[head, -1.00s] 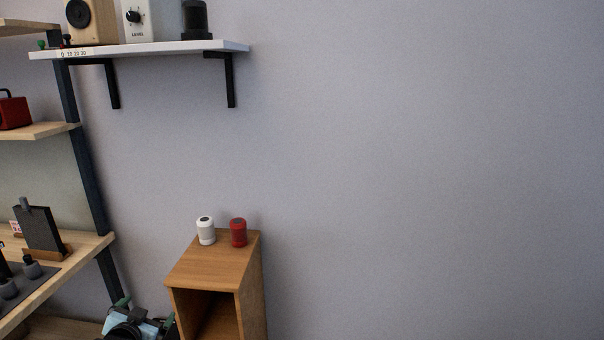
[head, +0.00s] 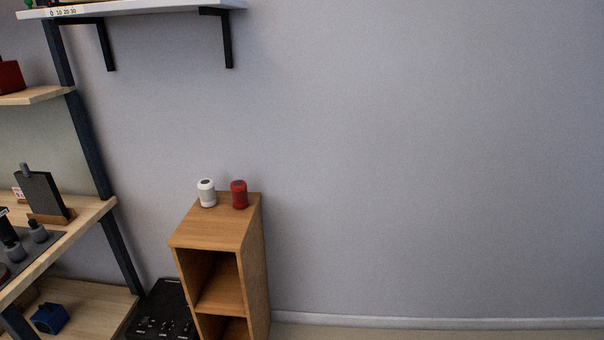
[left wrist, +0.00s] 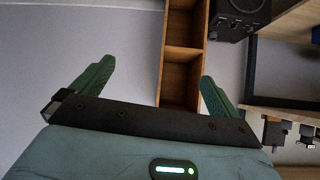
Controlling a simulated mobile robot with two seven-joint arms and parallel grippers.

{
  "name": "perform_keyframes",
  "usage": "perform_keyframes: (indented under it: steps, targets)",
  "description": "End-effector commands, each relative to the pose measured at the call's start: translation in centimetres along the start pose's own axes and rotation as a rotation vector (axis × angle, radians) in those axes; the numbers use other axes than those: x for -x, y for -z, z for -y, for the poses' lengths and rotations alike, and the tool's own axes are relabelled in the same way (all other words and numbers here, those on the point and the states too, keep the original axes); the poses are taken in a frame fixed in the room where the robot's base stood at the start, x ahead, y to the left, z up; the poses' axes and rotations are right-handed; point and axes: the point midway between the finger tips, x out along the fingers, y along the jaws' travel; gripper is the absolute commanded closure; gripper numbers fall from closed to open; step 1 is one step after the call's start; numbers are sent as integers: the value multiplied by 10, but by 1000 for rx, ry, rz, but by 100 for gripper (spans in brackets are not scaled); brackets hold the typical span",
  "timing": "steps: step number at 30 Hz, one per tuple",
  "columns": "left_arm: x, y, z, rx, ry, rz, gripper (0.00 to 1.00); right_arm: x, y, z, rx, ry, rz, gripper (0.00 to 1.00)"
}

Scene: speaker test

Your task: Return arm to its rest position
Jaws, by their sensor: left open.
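My left gripper (left wrist: 158,88) shows in the left wrist view with its two green fingers spread wide apart and nothing between them. Beyond the fingers is the wooden cabinet (left wrist: 184,60) with open compartments, which looks apart from them. Neither of my grippers shows in the head view now. In that view the wooden cabinet (head: 216,228) stands against the wall, with a white cylindrical speaker (head: 207,194) and a red one (head: 239,195) upright on its top. My right gripper is not in view.
A wooden shelf rack (head: 80,232) with dark posts stands at the left. A black box with knobs (head: 163,312) sits beside the cabinet. A white wall shelf (head: 140,9) is at the top left. The wall (head: 430,150) to the right is bare.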

Motion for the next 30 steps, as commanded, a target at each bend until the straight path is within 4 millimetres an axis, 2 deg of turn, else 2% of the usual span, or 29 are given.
perform_keyframes:
  steps: [1,3,6,9,14,30]
  targets:
    - [20,-18,-15,22,-17,30,0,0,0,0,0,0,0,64]
    - [42,-36,-30,45,-33,61,0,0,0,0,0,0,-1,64]
    - [67,-52,-45,73,-49,95,0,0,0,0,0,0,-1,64]
    - [84,-62,-54,91,-58,117,0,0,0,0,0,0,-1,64]
    - [94,-67,-60,103,-62,129,0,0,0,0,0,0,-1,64]
    - [94,-67,-60,103,-63,130,0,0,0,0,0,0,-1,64]
